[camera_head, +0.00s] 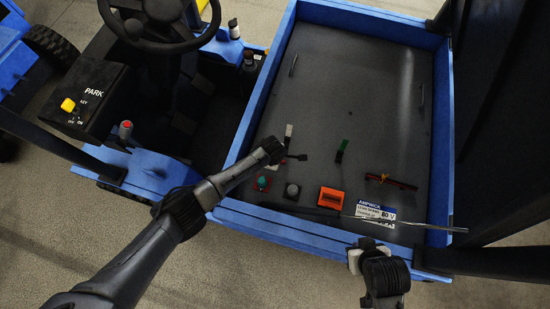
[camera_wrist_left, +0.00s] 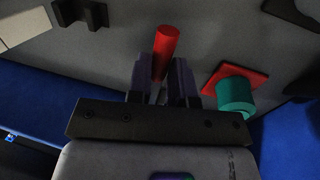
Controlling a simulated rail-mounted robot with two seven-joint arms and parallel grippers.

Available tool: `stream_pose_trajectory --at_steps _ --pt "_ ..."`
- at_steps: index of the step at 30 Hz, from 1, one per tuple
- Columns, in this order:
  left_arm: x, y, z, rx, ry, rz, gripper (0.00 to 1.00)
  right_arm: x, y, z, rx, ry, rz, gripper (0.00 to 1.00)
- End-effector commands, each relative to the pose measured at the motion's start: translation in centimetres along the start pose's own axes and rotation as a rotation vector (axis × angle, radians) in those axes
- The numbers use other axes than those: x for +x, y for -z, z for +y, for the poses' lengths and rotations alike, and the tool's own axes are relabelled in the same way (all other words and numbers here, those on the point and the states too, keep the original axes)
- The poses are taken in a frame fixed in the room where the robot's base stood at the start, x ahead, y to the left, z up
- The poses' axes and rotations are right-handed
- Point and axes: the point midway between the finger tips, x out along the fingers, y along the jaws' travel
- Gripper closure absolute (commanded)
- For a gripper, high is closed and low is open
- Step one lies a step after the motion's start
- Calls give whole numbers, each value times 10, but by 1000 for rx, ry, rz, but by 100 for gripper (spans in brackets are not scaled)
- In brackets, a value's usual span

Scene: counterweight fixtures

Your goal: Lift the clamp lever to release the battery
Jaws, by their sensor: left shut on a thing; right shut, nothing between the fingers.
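A red rod-shaped handle (camera_wrist_left: 165,45), which looks like the clamp lever, stands between the fingers of my left gripper (camera_wrist_left: 164,85) in the left wrist view. The fingers are shut on it, and they hide its lower part. In the head view my left gripper (camera_head: 272,151) is over the near left part of the dark battery top (camera_head: 350,90), inside a blue frame, and mostly hides the handle. A label reading 80 V (camera_head: 376,212) is near the front. My right gripper (camera_head: 366,252) is shut and empty, just outside the frame's front edge.
A teal knob on a red base (camera_head: 262,183), a grey knob (camera_head: 292,190) and an orange box (camera_head: 331,197) sit near the front. The blue frame wall (camera_head: 262,90) borders the left.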

Motion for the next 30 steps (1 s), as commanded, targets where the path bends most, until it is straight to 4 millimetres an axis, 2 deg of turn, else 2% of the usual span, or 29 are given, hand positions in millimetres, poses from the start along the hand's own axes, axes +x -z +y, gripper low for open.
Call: stream_pose_trajectory --at_steps 14,30 --pt "-2 0 0 -1 0 -9 100 -4 2 -2 8 7 1 100" --pt "-20 8 3 -44 1 -204 100 -47 15 0 8 6 1 100"
